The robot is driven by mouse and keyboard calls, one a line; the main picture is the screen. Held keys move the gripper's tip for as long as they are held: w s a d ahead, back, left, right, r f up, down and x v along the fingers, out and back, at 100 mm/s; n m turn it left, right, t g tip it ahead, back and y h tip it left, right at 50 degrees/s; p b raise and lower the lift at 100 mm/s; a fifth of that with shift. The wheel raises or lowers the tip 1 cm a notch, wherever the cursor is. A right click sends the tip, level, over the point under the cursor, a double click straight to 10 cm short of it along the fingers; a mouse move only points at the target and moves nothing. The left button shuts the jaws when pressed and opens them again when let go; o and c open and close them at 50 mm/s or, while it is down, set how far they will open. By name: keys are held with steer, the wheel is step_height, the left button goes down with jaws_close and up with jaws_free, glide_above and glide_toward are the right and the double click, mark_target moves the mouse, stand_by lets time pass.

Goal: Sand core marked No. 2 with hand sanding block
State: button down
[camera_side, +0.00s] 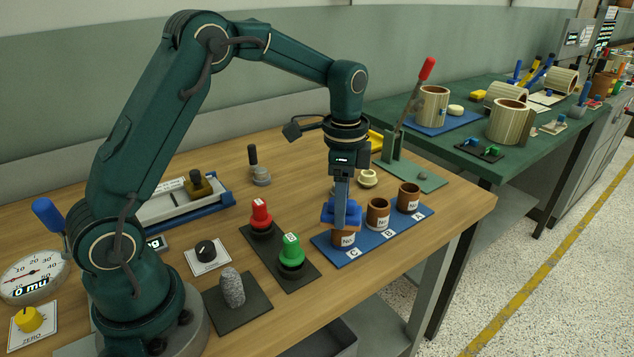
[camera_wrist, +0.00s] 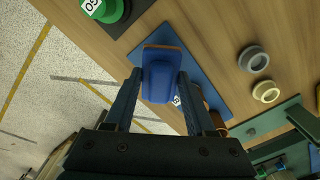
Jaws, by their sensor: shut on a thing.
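My gripper (camera_side: 342,208) is shut on the blue hand sanding block (camera_side: 328,213), which has a brown underside edge. In the wrist view the sanding block (camera_wrist: 161,76) sits between my two fingers. The block is right over the brown core at C (camera_side: 343,240), hiding its top; I cannot tell whether they touch. Two more brown hollow cores, at B (camera_side: 378,211) and at A (camera_side: 408,197), stand upright on the blue mat (camera_side: 327,250). Each core bears a white "No." label, but the numbers are too small to read surely.
A red button (camera_side: 260,214) and a green button (camera_side: 291,251) stand left of the mat. A grey stone-like lump (camera_side: 232,288) lies on a dark pad (camera_side: 249,311). A red-handled lever press (camera_side: 408,110) stands behind.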

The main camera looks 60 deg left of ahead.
steer(key=shift+w, duration=0.95)
steer(key=shift+s+r, duration=0.15)
steer(key=shift+s, duration=1.25)
steer(key=shift+w, duration=1.4)
steer(key=shift+s+f, duration=0.15)
steer(key=shift+s, duration=0.6)
steer(key=shift+s+f, duration=0.15)
steer(key=shift+s, duration=0.55)
steer(key=shift+w, duration=1.45)
steer(key=shift+s+r, duration=0.15)
steer(key=shift+s, duration=0.55)
steer(key=shift+s+r, duration=0.1)
steer(key=shift+s, duration=0.6)
steer(key=shift+r, duration=0.1)
